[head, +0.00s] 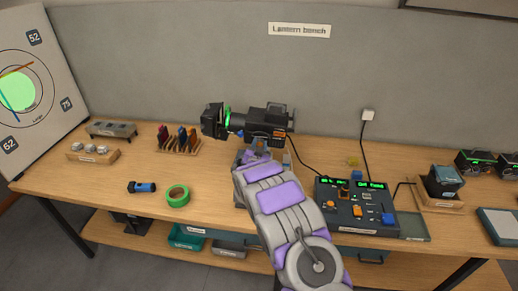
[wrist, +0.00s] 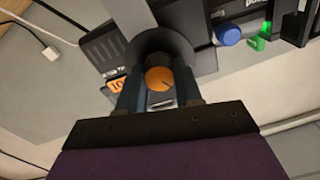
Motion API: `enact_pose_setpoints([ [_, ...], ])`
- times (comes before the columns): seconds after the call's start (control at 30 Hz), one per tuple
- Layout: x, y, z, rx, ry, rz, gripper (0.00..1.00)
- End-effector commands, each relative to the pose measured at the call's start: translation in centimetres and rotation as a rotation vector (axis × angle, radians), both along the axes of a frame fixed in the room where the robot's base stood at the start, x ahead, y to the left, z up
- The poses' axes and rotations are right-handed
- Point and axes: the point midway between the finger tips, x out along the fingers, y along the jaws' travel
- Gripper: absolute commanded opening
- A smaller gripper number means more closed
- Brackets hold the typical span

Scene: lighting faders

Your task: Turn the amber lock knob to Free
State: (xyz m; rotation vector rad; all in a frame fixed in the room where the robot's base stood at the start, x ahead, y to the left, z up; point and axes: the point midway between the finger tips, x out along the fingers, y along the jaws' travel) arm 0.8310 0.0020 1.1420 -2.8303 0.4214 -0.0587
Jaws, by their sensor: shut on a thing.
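The amber lock knob (wrist: 160,78) shows in the wrist view as a round orange disc with a short dark mark, in front of a dark round collar. My gripper (wrist: 158,92) is shut on it, one finger on each side. An orange label (wrist: 117,87) lies left of the knob, its lettering partly hidden by a finger, so I cannot read where the mark stands. In the head view my gripper (head: 258,158) is at the underside of the black lantern (head: 262,121), and the knob is hidden there.
A fader console (head: 355,205) with green displays stands right of my arm. A green tape roll (head: 177,195) and a blue torch (head: 142,187) lie to the left. A blue knob (wrist: 228,35) and a green part (wrist: 262,42) are near the gripper in the wrist view.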

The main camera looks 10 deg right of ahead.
Motion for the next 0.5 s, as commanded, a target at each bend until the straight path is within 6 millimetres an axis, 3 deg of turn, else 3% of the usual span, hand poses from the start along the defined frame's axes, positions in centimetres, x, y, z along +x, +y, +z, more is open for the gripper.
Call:
enact_pose_setpoints([
  [0.5, -0.05, 0.00, -0.52, 0.473, -0.147, 0.001, 0.04],
])
